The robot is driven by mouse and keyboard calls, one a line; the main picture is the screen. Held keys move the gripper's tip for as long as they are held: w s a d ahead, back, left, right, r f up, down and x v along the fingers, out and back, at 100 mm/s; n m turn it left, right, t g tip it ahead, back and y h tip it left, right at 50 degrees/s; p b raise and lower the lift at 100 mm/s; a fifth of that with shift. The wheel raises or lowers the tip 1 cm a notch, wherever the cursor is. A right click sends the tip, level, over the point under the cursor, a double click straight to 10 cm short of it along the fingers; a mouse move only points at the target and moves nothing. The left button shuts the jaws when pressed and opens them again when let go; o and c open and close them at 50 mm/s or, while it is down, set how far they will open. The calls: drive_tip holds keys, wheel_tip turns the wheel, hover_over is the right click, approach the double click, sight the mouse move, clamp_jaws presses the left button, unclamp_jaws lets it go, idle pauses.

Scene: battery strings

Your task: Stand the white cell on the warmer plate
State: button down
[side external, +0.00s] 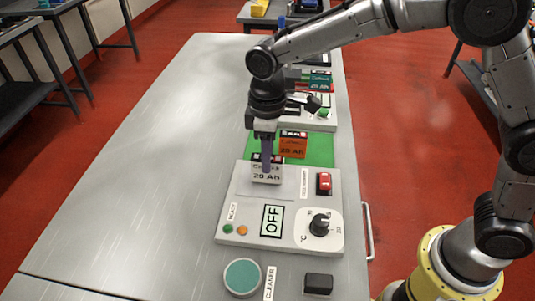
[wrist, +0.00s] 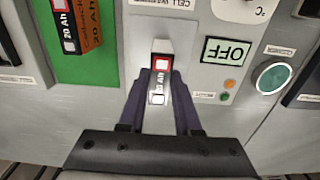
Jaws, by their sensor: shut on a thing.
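The white cell (side external: 267,173), marked 20 Ah with a black and red top, is upright between the fingers of my gripper (side external: 266,160). My gripper is shut on it, and the cell also shows between the dark fingers in the wrist view (wrist: 160,80). The cell is over the flat light-grey plate (side external: 290,188) of the warmer, near its back left part. I cannot tell whether its base touches the plate. The warmer's display (side external: 272,221) reads OFF; it also shows in the wrist view (wrist: 226,51).
An orange 20 Ah cell (side external: 292,146) stands on a green mat (side external: 319,149) behind the warmer. The warmer has a red switch (side external: 324,183) and a black knob (side external: 319,224). A cleaner with a round green pad (side external: 242,277) is in front. The bench's left side is clear.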

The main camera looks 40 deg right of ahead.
drive_tip(key=shift+f, duration=0.1)
drive_tip(key=c, duration=0.5)
unclamp_jaws()
drive_tip(key=shift+f, duration=0.1)
wheel_tip(320, 180, up, 14)
drive_tip(key=shift+f, duration=0.1)
